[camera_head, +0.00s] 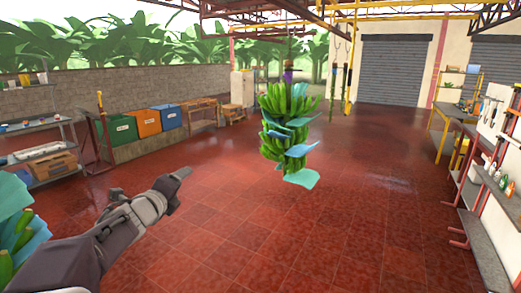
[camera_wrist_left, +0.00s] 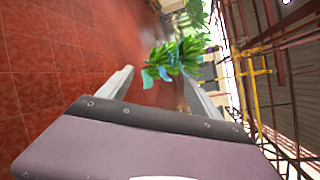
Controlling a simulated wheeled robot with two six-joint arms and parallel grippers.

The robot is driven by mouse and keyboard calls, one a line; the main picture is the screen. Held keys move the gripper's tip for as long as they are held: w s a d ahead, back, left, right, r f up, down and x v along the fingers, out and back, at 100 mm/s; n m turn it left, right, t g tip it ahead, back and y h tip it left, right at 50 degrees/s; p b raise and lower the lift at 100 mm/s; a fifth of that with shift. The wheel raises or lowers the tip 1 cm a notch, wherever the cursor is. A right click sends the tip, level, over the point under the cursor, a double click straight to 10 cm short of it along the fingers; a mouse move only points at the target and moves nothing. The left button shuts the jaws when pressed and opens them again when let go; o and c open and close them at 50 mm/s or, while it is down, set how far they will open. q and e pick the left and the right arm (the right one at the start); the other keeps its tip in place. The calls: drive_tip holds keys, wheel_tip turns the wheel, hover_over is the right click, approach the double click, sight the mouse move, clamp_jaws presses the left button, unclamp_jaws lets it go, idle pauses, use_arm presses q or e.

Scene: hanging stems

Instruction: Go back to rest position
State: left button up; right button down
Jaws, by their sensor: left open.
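A hanging banana stem (camera_head: 272,146) with green fruit and blue sheets between its hands is in the middle of the head view, clear of the floor. It also shows in the left wrist view (camera_wrist_left: 182,56), sideways and beyond the fingers. My left gripper (camera_head: 182,174) reaches in from the left, in front and to the left of the stem, apart from it. In the left wrist view its two fingers (camera_wrist_left: 158,77) are spread with nothing held between them. My right gripper is in neither view.
Part of another banana stem with blue sheets (camera_head: 14,204) shows at the left edge, close to my left arm. A metal shelf (camera_head: 40,127) and coloured bins (camera_head: 145,122) stand at left. A workbench (camera_head: 452,115) and racks stand at right. The red tiled floor (camera_head: 330,235) is clear.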

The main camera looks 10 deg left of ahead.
use_arm(q)
drive_tip(key=s+d+f+n+g, duration=0.35)
drive_tip(key=d+f+n, duration=0.2)
drive_tip(key=f, duration=0.45)
drive_tip(key=s+d+f+n+g, duration=0.3)
drive_tip(key=s+d+f+n, duration=0.15)
drive_tip(key=d+f, duration=0.4)
drive_tip(key=s+f+n+g, duration=0.4)
drive_tip(key=s+f+n, duration=0.2)
drive_tip(key=s, duration=0.3)
drive_tip(key=s+f+n+g+h, duration=0.1)
drive_tip(key=s+f+n+g, duration=0.3)
drive_tip(key=s+f+n, duration=0.3)
drive_tip(key=s+n, duration=0.1)
drive_tip(key=s, duration=0.2)
drive_tip(key=shift+a+f, duration=0.2)
drive_tip(key=shift+a, duration=0.2)
